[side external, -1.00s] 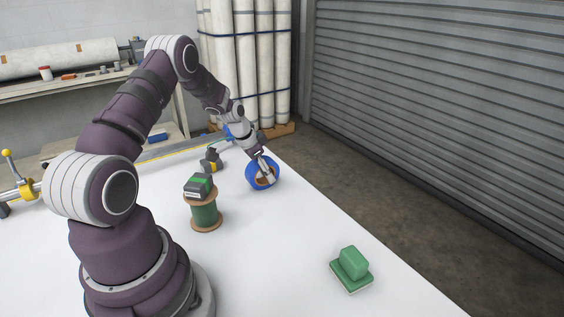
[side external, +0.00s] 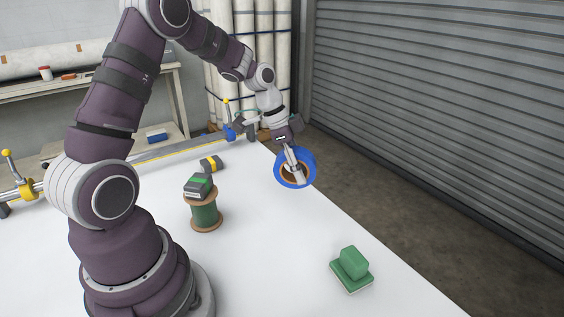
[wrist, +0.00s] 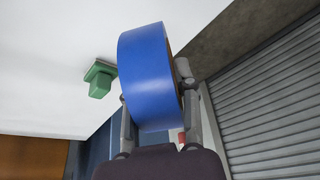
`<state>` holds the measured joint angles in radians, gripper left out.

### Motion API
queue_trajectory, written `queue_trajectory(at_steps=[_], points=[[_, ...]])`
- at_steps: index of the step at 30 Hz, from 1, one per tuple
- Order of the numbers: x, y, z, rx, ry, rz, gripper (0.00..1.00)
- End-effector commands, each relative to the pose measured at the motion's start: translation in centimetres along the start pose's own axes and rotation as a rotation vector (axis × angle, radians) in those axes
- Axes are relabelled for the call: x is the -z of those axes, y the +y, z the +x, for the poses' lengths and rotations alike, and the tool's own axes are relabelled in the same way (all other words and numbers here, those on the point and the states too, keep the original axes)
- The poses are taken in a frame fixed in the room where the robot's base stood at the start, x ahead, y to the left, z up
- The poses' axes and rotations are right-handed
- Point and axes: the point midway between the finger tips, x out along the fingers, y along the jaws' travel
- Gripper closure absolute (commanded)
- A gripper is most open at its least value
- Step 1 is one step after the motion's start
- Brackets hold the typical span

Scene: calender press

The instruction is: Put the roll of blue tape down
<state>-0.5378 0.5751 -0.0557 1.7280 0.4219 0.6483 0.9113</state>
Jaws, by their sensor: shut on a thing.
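The roll of blue tape (side external: 308,157) is a wide blue ring with a brown core. My gripper (side external: 296,168) is shut on it, with a finger showing across its core opening in the side external view. The roll appears raised, near the right edge of the white table (side external: 262,255). In the wrist view the roll (wrist: 148,78) stands between the two fingers (wrist: 157,100), its blue outer face toward the camera. The far part of the roll's core is hidden there.
A green block on a flat base (side external: 351,268) sits near the right table edge. A green spool (side external: 205,214) with a dark-and-green item (side external: 198,185) on top stands mid-table. A dark-and-yellow item (side external: 211,164) lies behind it. Table between spool and green block is clear.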

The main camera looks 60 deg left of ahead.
Motion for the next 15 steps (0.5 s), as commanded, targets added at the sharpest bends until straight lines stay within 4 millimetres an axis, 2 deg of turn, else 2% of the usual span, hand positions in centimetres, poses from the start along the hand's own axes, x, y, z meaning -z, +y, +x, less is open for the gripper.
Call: queue_trajectory(at_steps=[1, 4, 12, 15], points=[[0.3, 0.8, 0.4, -0.018, 0.001, 0.039, 1.00], [-0.1, 1.5, 2.2, -0.037, 0.001, 0.074, 1.00], [-2.1, 1.5, 7.0, -0.035, 0.002, 0.074, 1.00], [-2.5, 1.4, 7.9, -0.032, 0.003, 0.074, 1.00]])
